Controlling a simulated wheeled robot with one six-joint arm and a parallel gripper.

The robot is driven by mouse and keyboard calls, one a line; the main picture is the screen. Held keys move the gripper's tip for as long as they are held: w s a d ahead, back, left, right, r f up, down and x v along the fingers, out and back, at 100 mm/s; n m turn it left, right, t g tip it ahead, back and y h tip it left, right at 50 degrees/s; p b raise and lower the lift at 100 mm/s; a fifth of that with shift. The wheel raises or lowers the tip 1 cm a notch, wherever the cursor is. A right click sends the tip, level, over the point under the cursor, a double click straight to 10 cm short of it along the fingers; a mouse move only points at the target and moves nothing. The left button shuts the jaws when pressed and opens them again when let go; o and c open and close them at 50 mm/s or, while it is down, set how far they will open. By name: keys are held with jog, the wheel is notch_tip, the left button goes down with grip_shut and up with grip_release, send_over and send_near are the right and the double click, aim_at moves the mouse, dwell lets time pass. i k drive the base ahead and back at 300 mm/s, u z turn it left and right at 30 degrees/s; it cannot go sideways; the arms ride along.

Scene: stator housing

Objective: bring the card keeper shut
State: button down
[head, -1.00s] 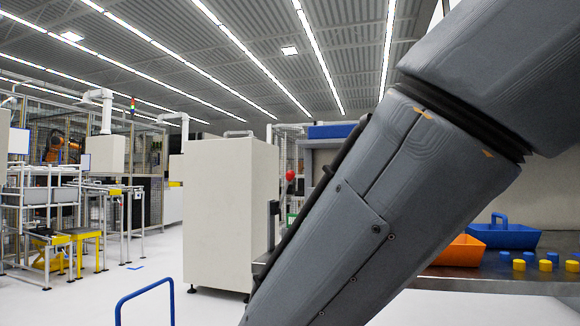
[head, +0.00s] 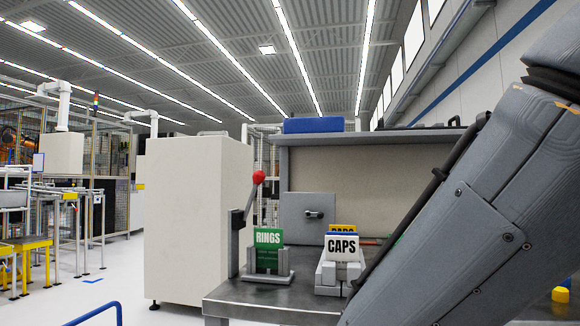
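Two card holders stand on the bench, and I cannot tell for sure which is the card keeper. The left grey holder (head: 268,276) carries a green card reading RINGS (head: 268,237). The right pale grey holder (head: 328,278) carries a white card reading CAPS (head: 342,246). A blue and yellow card (head: 343,229) stands behind the CAPS card, mostly hidden by it. Whether either holder is open or shut is too small to tell. My arm crosses the right side of the head view; my gripper is out of view.
The dark bench top (head: 270,292) has a lever with a red ball knob (head: 258,177) at its left end. A grey panel with a black handle (head: 313,214) stands behind the cards. A tall pale cabinet (head: 195,215) stands to the left. A yellow piece (head: 560,294) lies far right.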

aim_at(259, 176)
jog(key=u, duration=0.25)
jog(key=i, duration=0.5)
jog(key=u, duration=0.5)
